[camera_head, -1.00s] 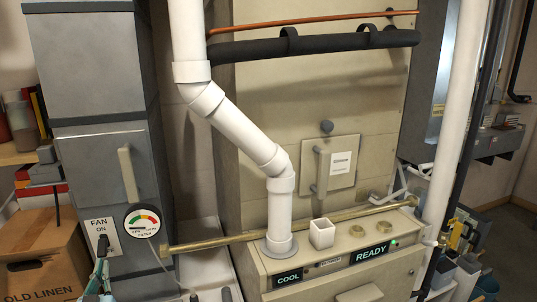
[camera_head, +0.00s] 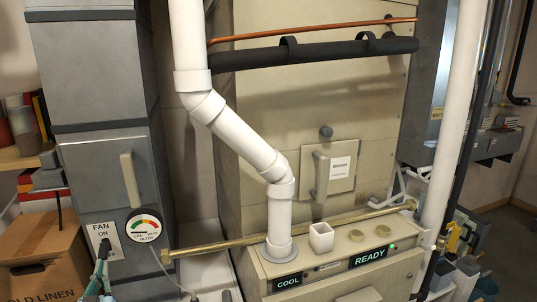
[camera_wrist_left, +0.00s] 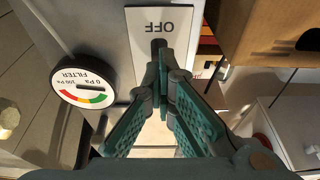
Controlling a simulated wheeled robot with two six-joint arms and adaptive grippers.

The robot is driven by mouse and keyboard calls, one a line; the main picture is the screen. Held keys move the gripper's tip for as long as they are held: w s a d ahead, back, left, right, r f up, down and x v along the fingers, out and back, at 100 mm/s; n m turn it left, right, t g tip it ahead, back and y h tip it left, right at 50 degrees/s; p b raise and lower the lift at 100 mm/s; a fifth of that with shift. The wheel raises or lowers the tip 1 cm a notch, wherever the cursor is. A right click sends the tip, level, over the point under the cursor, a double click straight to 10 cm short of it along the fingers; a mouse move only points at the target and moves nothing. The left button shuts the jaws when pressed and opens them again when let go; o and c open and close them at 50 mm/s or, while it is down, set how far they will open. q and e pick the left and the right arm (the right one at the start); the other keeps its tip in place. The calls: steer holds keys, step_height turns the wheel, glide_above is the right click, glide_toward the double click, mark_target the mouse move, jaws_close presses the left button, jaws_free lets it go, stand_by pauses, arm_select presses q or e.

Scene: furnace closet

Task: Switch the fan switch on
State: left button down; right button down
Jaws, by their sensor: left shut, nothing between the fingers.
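The fan switch is a dark toggle (camera_head: 104,246) on a white plate (camera_head: 94,232) marked FAN and ON, fixed to the grey duct cabinet at the left. Part of the lower lettering is hidden by my gripper. My left gripper (camera_head: 101,268) is just below the toggle, at the plate's lower part. In the left wrist view the plate (camera_wrist_left: 145,22) appears upside down with OFF at the top. My shut green fingers (camera_wrist_left: 162,78) come to a point at or close to the dark toggle (camera_wrist_left: 158,46); I cannot tell if they touch. My right gripper is not in view.
A round filter gauge (camera_head: 143,226) is right next to the plate and also shows in the left wrist view (camera_wrist_left: 83,84). A cardboard box (camera_head: 40,262) stands at the left. A brass pipe (camera_head: 220,244) and a white pipe (camera_head: 240,145) are to the right.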

arm_select(q)
steer(key=r+p+v, duration=0.1)
steer(key=p+v, duration=0.4)
steer(key=v, duration=0.1)
steer(key=shift+s+d, duration=0.2)
steer(key=shift+s, duration=0.25)
steer(key=shift+f, duration=0.15)
